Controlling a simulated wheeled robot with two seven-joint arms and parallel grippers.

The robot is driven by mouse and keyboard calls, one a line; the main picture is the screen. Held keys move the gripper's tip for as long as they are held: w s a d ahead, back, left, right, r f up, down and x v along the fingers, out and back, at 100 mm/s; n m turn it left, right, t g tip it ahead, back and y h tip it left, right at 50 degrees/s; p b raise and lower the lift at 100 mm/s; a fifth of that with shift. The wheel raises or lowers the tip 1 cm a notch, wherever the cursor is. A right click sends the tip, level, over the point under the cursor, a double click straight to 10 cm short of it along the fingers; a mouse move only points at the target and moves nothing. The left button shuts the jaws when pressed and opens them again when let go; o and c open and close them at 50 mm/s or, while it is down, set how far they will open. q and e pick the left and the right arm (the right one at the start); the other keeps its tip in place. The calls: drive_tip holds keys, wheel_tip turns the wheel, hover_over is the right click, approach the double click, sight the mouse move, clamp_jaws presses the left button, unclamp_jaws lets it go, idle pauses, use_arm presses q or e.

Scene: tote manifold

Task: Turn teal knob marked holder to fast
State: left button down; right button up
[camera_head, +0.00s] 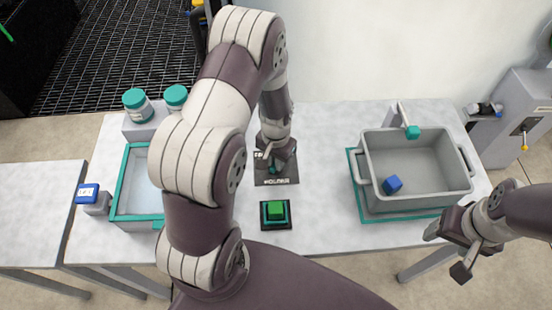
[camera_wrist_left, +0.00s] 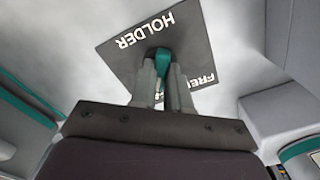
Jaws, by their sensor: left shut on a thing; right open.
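The teal knob (camera_wrist_left: 163,60) stands on a dark plate (camera_wrist_left: 120,54) lettered HOLDER, with a partly hidden word starting FRE on another edge. In the head view the plate (camera_head: 286,172) lies near the middle of the table. My left gripper (camera_head: 275,166) reaches down over it and largely hides the knob there. In the left wrist view my left gripper (camera_wrist_left: 164,86) is shut on the teal knob, one finger on each side. The knob's pointing direction is hard to tell. My right gripper (camera_head: 447,252) is open and empty, beyond the table's front right edge.
A green button (camera_head: 275,210) sits just in front of the plate. A teal-rimmed tray (camera_head: 122,190), a blue display (camera_head: 87,194) and teal-lidded jars (camera_head: 137,102) are left. My left arm covers part of the tray.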

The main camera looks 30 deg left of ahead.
use_arm(q)
drive_tip(key=c, duration=1.1)
unclamp_jaws()
drive_tip(key=shift+r, duration=0.1)
wheel_tip(320, 180, up, 13)
drive_tip(key=shift+f, duration=0.2)
drive_tip(key=s+d+r+p, duration=0.1)
drive_tip(key=s+d+r, duration=0.1)
drive_tip(key=s, duration=0.2)
drive_tip(key=s+d+r+t+p, duration=0.1)
drive_tip(key=s+d+r, duration=0.2)
drive_tip(key=s, duration=0.2)
drive_tip(key=shift+s+d+r+n, duration=0.15)
drive_tip(key=shift+r+n, duration=0.15)
